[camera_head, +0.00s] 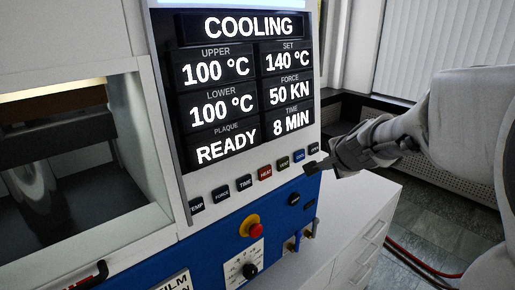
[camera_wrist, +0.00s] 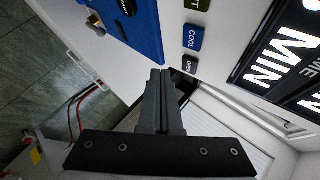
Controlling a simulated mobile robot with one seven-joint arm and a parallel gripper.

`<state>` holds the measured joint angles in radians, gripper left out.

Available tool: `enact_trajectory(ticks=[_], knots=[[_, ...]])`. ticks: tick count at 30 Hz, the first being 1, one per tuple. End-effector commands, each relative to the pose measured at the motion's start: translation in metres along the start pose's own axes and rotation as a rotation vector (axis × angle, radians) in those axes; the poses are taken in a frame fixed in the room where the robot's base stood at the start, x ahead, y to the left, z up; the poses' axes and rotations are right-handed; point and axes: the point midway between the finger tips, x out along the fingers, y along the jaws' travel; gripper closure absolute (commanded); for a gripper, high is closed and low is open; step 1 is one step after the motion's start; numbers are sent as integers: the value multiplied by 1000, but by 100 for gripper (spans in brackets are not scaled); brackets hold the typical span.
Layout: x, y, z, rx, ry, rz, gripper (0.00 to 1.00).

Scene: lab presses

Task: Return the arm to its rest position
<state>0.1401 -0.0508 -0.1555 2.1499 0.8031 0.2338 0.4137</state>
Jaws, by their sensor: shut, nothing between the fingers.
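My gripper (camera_head: 315,168) is at the right end of the button row on the lab press panel, close to the OPEN button (camera_head: 314,148). In the wrist view, my gripper (camera_wrist: 157,74) has its two fingers together with nothing between them. The OPEN button (camera_wrist: 190,65) and the blue COOL button (camera_wrist: 193,38) lie just beyond the fingertips. I cannot tell whether the fingertips touch the panel. My arm reaches in from the right in the head view. The display (camera_head: 247,85) reads COOLING, upper and lower 100 °C, and READY.
The press chamber (camera_head: 70,150) is at the left. A red emergency knob (camera_head: 250,226) and a dial sit on the blue lower panel (camera_head: 205,250). White drawers (camera_head: 350,255) stand below my arm. Red hoses (camera_head: 425,262) lie on the floor at the right.

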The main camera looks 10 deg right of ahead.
Motion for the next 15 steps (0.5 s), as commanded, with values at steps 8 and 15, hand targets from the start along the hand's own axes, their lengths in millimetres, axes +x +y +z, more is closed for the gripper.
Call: enact_trajectory(ticks=[8,15], knots=[[0,0,0,0,0,0,100],[-4,0,6,-28,-13,-1,100]])
